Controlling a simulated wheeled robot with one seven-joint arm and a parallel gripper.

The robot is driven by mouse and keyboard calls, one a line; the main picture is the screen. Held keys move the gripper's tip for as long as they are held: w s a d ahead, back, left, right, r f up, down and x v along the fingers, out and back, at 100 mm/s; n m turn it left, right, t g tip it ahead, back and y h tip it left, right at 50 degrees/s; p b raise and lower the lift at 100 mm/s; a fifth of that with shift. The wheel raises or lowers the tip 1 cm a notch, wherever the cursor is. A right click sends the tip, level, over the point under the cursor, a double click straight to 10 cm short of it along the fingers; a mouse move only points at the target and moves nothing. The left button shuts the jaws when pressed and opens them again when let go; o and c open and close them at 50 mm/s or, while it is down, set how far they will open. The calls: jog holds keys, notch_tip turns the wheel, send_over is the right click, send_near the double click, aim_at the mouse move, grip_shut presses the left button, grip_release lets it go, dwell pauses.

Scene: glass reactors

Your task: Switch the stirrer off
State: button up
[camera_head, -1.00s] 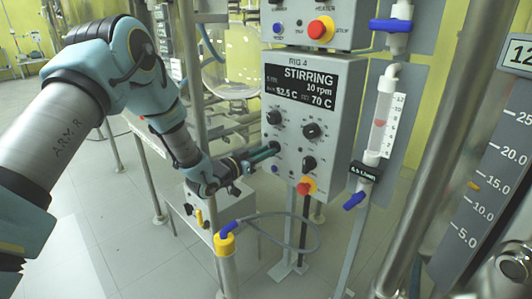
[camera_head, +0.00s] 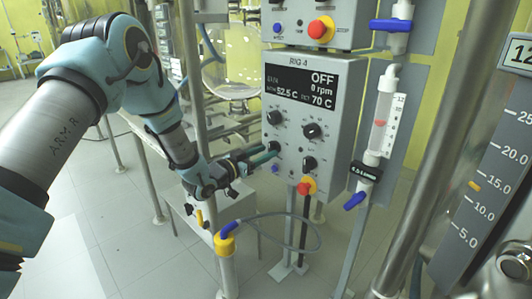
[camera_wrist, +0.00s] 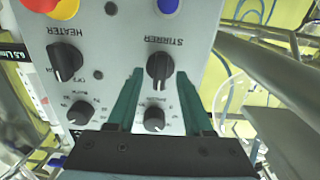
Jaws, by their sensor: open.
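The grey RIG 4 control box (camera_head: 345,105) has a dark display (camera_head: 300,84) reading OFF, 0 rpm, 52.5 C and 70 C. The black stirrer knob (camera_wrist: 160,68) sits under the STIRRER label in the upside-down wrist view; in the head view it is the lower left knob (camera_head: 274,147), partly hidden by my fingers. My gripper (camera_wrist: 161,74) is open, its two green fingertips either side of this knob. I cannot tell whether they touch it. In the head view my gripper (camera_head: 263,157) reaches the panel from the left.
The heater knob (camera_wrist: 66,62) is beside the stirrer knob. A red and yellow stop button (camera_head: 306,186) and a blue button (camera_head: 276,169) sit below the knobs.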

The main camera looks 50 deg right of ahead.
jog(key=a, duration=0.9)
jog(key=shift+w+a+b, duration=0.3)
jog(key=shift+a+b, duration=0.05)
jog(key=shift+b, duration=0.1)
